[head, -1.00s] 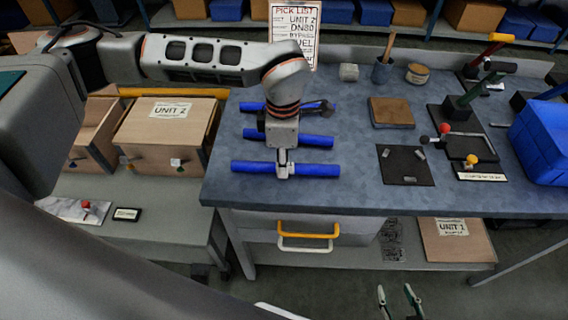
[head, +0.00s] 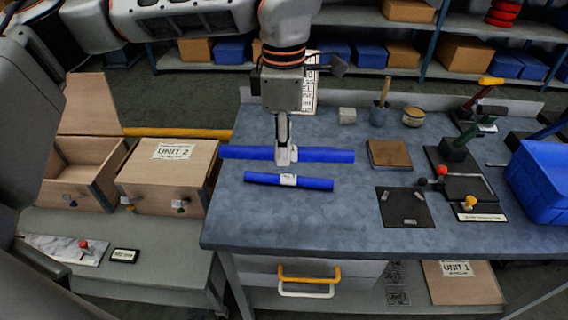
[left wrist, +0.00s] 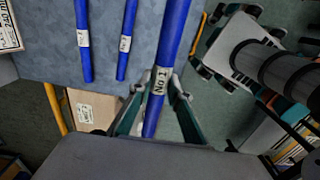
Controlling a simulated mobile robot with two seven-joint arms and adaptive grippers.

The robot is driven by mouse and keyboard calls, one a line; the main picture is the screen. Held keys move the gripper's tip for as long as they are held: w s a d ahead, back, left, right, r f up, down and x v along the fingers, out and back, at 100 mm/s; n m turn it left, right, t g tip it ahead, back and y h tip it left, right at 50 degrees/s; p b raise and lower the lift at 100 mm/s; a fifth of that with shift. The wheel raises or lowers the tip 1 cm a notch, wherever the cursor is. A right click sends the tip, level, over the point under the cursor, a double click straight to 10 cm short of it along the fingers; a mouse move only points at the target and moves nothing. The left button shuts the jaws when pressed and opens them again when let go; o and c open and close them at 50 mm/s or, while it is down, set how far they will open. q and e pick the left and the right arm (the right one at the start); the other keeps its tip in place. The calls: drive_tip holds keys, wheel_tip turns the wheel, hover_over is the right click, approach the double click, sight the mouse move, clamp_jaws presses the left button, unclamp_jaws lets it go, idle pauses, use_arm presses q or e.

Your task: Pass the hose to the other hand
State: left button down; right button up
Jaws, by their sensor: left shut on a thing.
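Another blue hose (head: 310,183) with a white label lies on the bench. The left wrist view shows two labelled hoses on the bench, one at the left (left wrist: 84,55) and one beside it (left wrist: 126,40). In the head view one of them seems hidden behind the held hose. My right gripper is not in view.
The grey-blue bench (head: 300,222) is clear in front of the hoses. To the right are a brown block (head: 389,153), a black mat (head: 404,207), a hand-lever fixture (head: 455,150) and a blue bin (head: 545,180). The "UNIT 2" wooden box (head: 168,178) stands at the left.

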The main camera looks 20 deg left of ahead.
use_arm(q)
drive_tip(key=shift+r, duration=0.6)
drive_tip(key=shift+a+f+m, duration=0.4)
drive_tip(key=shift+f+m, duration=0.1)
drive_tip(key=shift+m, duration=0.3)
drive_tip(key=a+f+m, duration=0.4)
drive_tip(key=f+m, duration=0.1)
drive_tip(key=m, duration=0.4)
drive_tip(key=s+a+f+m, duration=0.1)
drive_tip(key=a+f+m, duration=0.3)
drive_tip(key=m, duration=0.6)
drive_tip(key=shift+s+f+m, duration=0.3)
drive_tip(key=shift+f, duration=1)
drive_tip(key=shift+r, duration=0.1)
